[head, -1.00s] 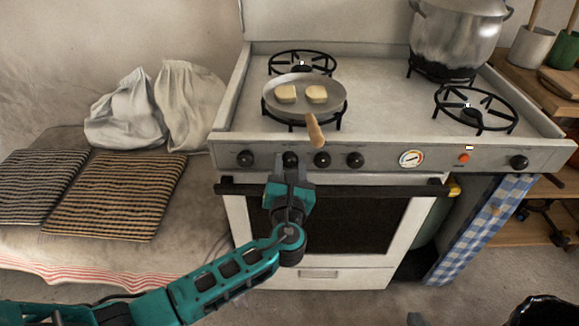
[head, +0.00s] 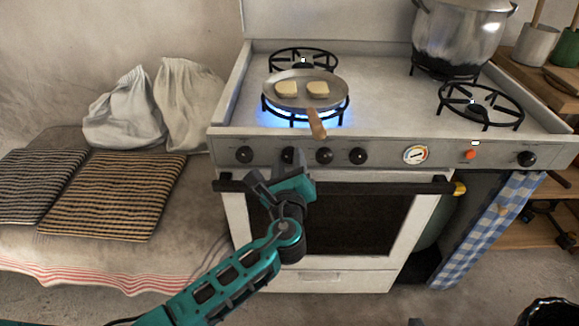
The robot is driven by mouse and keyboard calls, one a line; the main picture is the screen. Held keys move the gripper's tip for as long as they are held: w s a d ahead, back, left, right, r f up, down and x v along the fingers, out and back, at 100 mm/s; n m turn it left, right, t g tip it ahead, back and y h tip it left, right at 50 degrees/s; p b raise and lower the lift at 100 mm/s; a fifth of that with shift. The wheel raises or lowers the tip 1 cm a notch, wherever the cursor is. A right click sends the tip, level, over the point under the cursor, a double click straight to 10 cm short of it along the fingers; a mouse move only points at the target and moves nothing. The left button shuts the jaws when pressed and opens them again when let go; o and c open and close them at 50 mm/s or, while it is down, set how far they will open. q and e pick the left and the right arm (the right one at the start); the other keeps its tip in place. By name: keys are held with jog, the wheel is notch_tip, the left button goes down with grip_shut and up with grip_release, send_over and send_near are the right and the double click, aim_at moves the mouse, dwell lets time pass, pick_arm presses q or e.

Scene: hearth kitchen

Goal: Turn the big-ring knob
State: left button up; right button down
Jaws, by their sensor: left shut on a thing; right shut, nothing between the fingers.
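The stove's front panel (head: 385,153) carries a row of black knobs. The gripper is tilted, rolled to one side. Blue flames burn on the front left burner (head: 341,114), under a frying pan (head: 274,100) with two pale yellow pieces in it. My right gripper is not in view.
Other knobs sit beside the gripped one, at its left (head: 244,155) and right (head: 324,156). The pan's wooden handle (head: 317,123) points forward above the panel. The oven door handle (head: 400,187) runs below. A large pot (head: 459,38) stands at the back right.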

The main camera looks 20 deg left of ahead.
pick_arm(q)
jog(key=shift+a+n+b, duration=0.1)
jog(key=shift+n+b, duration=0.95)
jog(key=shift+n, duration=1.25)
jog(key=o, duration=1.1)
jog(key=shift+c, duration=0.2)
